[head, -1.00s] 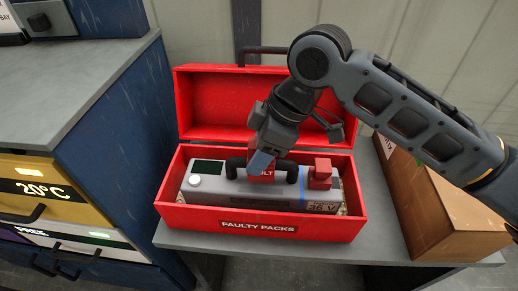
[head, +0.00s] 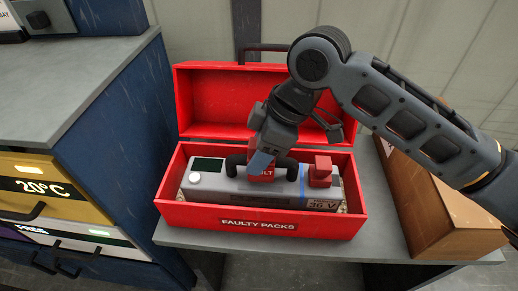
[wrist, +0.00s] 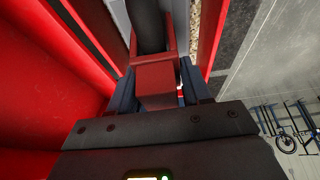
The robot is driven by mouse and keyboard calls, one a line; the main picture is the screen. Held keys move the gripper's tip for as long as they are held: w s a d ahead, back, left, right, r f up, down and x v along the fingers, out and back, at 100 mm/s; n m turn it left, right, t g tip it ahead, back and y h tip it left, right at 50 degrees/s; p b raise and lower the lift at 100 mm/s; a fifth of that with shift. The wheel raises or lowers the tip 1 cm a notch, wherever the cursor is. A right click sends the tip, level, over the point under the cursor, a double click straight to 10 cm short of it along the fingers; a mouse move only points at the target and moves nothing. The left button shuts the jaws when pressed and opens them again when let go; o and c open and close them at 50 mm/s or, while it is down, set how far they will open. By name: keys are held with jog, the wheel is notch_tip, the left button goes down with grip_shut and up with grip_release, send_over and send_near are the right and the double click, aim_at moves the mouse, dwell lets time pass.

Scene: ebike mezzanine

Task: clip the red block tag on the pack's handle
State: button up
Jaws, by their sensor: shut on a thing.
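The grey battery pack (head: 235,193) lies in the open red box marked FAULTY PACKS (head: 190,216). Its black handle (head: 291,169) arches over the top; it also shows in the wrist view (wrist: 147,25). My gripper (head: 260,164) is above the middle of the handle, pointing down, shut on the red block tag (head: 263,174). In the wrist view the tag (wrist: 154,78) sits between my fingers, its two prongs on either side of the handle. I cannot tell whether the prongs are fully seated.
A red connector block (head: 320,173) stands on the pack's right end. The box's raised lid (head: 215,105) is close behind my gripper. A brown carton (head: 430,215) is at the right on the grey table (head: 380,247). Blue drawers (head: 115,130) stand at the left.

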jog(key=shift+f, duration=0.1)
jog(key=o, duration=1.1)
jog(key=v, duration=0.7)
jog(key=shift+d+r, duration=0.1)
jog(key=shift+r, duration=0.25)
notch_tip(320, 180, up, 6)
jog(key=p, duration=0.5)
jog(key=shift+p, duration=0.3)
